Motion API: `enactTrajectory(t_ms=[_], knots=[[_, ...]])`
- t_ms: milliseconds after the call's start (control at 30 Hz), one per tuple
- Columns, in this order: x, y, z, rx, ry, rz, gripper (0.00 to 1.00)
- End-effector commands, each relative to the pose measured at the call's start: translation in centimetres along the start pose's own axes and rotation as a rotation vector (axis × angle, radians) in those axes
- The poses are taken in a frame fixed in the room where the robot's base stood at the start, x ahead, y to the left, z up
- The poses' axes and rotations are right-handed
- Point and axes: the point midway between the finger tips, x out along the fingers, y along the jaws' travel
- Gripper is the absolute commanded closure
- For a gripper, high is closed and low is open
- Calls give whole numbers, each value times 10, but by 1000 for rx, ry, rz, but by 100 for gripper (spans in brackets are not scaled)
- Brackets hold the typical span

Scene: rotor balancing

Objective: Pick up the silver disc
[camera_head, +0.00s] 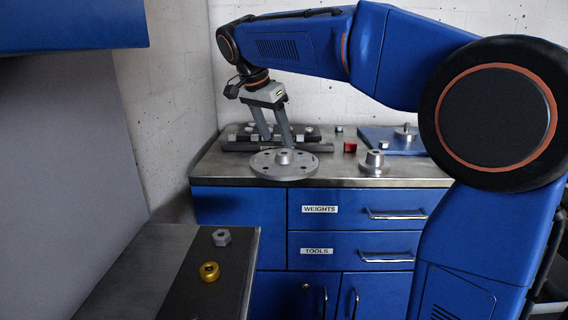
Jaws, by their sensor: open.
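The silver disc (268,169) is a flat round plate with a raised centre hub and several small holes. It lies near the front left of the metal worktop (333,176) above the blue cabinet. My gripper (276,141) points down just above and behind the disc's hub. Its two fingers are apart, with nothing seen between them. I cannot tell whether the fingertips touch the disc.
A dark rack (235,146) stands behind the disc. To the right are a silver flanged hub (374,163), a red block (350,147) and a blue plate (392,144) bearing a spindle. A gold ring (209,271) and grey nut (221,237) lie on the nearer bench.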

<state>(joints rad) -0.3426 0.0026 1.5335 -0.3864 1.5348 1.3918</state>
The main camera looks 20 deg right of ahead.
Motion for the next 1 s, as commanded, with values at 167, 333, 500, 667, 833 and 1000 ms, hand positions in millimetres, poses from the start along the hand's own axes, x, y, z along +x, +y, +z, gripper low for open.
enactTrajectory(t_ms=[167, 333, 500, 667, 833, 1000], knots=[[14, 3, -1, 0, 0, 2, 42], [37, 6, -2, 1, 0, 2, 42], [51, 6, -2, 0, 0, 0, 42], [53, 6, -1, 0, 0, 0, 42], [53, 6, -1, 0, 0, 0, 59], [53, 6, -1, 0, 0, 0, 99]])
